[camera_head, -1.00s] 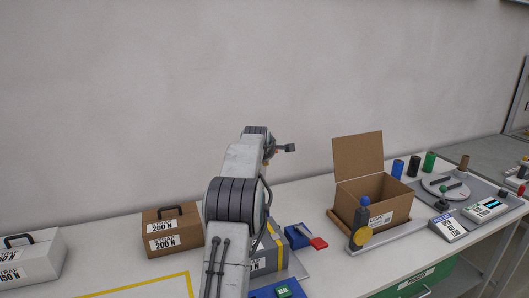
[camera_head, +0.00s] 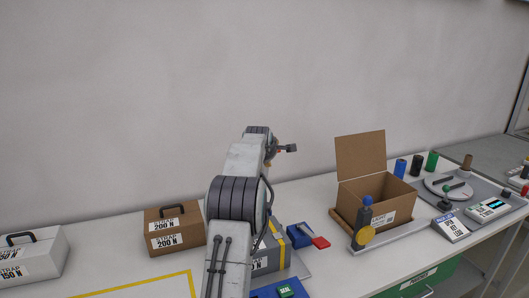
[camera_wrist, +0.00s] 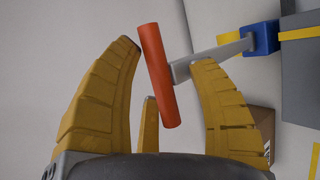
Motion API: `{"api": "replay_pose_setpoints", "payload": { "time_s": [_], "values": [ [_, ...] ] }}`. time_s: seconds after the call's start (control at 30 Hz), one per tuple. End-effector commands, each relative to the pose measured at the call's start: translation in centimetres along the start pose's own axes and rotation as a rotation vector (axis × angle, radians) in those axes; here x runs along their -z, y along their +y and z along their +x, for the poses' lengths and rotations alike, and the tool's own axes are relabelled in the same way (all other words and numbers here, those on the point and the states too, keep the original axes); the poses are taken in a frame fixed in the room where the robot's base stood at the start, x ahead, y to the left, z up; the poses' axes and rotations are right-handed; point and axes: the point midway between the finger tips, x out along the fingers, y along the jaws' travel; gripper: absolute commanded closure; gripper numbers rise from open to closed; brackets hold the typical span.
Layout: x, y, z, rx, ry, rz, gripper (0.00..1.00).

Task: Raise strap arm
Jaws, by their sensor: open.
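The strap arm shows in the wrist view as a grey lever (camera_wrist: 212,56) with a red-orange bar handle (camera_wrist: 158,75), joined to a blue block (camera_wrist: 262,38). In the head view its red handle (camera_head: 321,242) and blue block (camera_head: 299,236) sit beside a grey box with a yellow strap (camera_head: 272,250). My gripper (camera_wrist: 165,52) is open in the wrist view. The handle appears between its yellow fingers, with no clear contact; depth is hard to judge. In the head view my arm hides part of the grey box and most of the gripper.
A brown case (camera_head: 175,228) and a white case (camera_head: 32,258) stand left of my arm. An open carton (camera_head: 375,195) stands to the right, with a blue-knobbed post (camera_head: 363,220) before it. A green button (camera_head: 286,291) is at the front. Bare table lies between.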

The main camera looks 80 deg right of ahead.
Motion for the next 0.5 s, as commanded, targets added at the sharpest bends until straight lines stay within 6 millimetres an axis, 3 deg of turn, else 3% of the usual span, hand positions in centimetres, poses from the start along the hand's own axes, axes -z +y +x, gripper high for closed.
{"api": "replay_pose_setpoints", "payload": {
  "time_s": [0.23, 0.5],
  "values": [
    [-0.1, 0.1, -1.9, -0.001, -0.001, 0.0, 0.48],
    [0.0, 0.1, -6.0, -0.001, 0.0, 0.0, 0.48]
  ]
}}
